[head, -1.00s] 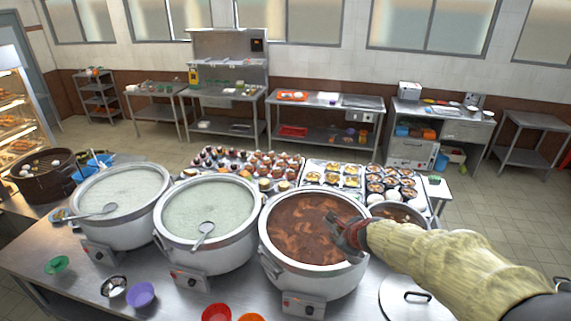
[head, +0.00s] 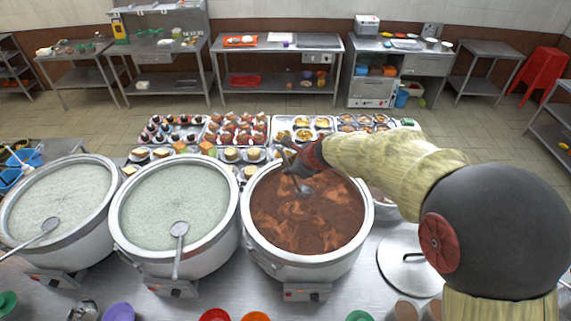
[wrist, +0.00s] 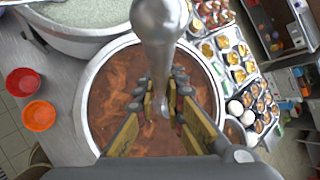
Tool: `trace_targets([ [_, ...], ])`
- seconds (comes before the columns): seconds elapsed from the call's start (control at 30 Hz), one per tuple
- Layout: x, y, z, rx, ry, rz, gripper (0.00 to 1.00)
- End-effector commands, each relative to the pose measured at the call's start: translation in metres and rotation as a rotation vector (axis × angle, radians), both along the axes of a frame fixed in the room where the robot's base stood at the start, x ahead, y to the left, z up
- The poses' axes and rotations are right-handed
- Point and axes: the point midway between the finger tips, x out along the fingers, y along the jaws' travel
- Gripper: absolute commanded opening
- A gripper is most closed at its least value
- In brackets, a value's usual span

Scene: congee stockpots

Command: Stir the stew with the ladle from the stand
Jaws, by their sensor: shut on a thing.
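The stew (head: 318,222) is reddish brown with lighter chunks and fills the rightmost large white pot (head: 249,222). My gripper (head: 306,158) is over the back part of this pot, shut on the metal ladle (head: 302,188). The ladle's lower end shows at the stew's surface; how deep it sits I cannot tell. In the wrist view the ladle (wrist: 160,25) runs between the fingers (wrist: 163,95), its thick end close to the camera and its lower end over the stew (wrist: 108,80). I cannot make out the ladle stand.
Two pots of pale congee (head: 175,205) stand to the left, each with a ladle (head: 178,235). A metal lid (head: 395,270) lies to the right. Trays of food (head: 235,130) stand behind. Bowls, one red (head: 214,315), line the front edge.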

Motion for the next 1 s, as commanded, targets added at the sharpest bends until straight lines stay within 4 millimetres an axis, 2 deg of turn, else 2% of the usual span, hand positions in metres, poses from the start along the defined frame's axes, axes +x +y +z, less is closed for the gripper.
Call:
trace_targets([
  [1.0,0.000,0.000,-0.116,0.000,-0.002,-0.001,0.00],
])
